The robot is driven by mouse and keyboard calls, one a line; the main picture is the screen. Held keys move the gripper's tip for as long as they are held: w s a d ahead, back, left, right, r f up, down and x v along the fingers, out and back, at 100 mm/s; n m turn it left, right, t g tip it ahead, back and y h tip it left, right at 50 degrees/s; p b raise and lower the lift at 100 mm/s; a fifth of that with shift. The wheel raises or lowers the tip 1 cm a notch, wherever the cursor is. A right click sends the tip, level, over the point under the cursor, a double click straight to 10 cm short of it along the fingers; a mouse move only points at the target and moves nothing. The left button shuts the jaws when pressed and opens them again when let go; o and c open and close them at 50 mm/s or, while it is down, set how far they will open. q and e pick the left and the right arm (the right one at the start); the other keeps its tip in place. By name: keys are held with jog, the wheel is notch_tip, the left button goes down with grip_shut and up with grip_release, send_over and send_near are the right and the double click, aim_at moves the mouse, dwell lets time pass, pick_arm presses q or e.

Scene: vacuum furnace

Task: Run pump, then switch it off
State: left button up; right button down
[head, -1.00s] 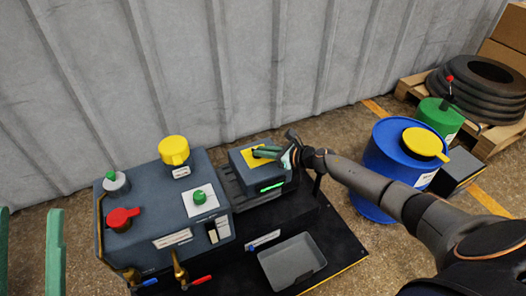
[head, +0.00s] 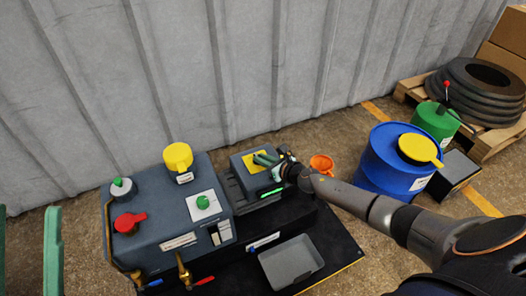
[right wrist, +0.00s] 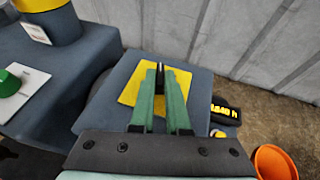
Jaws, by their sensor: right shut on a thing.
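The pump (head: 242,163) is a dark blue-grey box with a yellow plate (head: 250,157) on top and a lit green strip on its front side. My right gripper (head: 258,157) is at this plate. In the right wrist view its green fingers (right wrist: 159,78) are shut on a small black switch (right wrist: 159,88) over the yellow plate (right wrist: 128,96). The fingers mostly hide the switch, so its setting is unclear. My left gripper (head: 30,225) shows as two upright green fingers, wide apart and empty, at the left edge.
Left of the pump stands a furnace unit (head: 160,225) with yellow, red and green knobs. A grey tray (head: 290,263) lies in front. An orange cup (head: 322,163), a blue drum (head: 385,165) and a green drum (head: 437,122) stand to the right. A grey wall (head: 240,70) closes the back.

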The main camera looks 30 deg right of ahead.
jog(key=m+h+p, duration=0.1)
jog(key=a+m+h+p, duration=0.1)
jog(key=m+h+p, duration=0.1)
jog(key=shift+r, duration=0.2)
jog(key=shift+a+f+m+h+p, duration=0.15)
jog(key=shift+m+h+p, duration=0.15)
jog(key=shift+m+h, duration=1)
jog(key=shift+h, duration=0.3)
jog(key=shift+a+f+m+g+h, duration=0.15)
jog(key=shift+m+g+h, duration=0.25)
jog(key=shift+m+h, duration=0.35)
jog(key=shift+w+m+g+h+b, duration=0.1)
jog(key=shift+m+g+h+b, duration=0.3)
jog(key=shift+m+h, duration=0.35)
pick_arm(q)
jog(key=r, duration=0.4)
jog(key=shift+a+t, duration=0.3)
jog(key=shift+a, duration=0.05)
pick_arm(e)
jog(key=shift+a+h, duration=0.1)
jog(key=shift+h, duration=0.3)
pick_arm(q)
jog(key=shift+s, duration=0.1)
pick_arm(e)
jog(key=shift+m, duration=0.3)
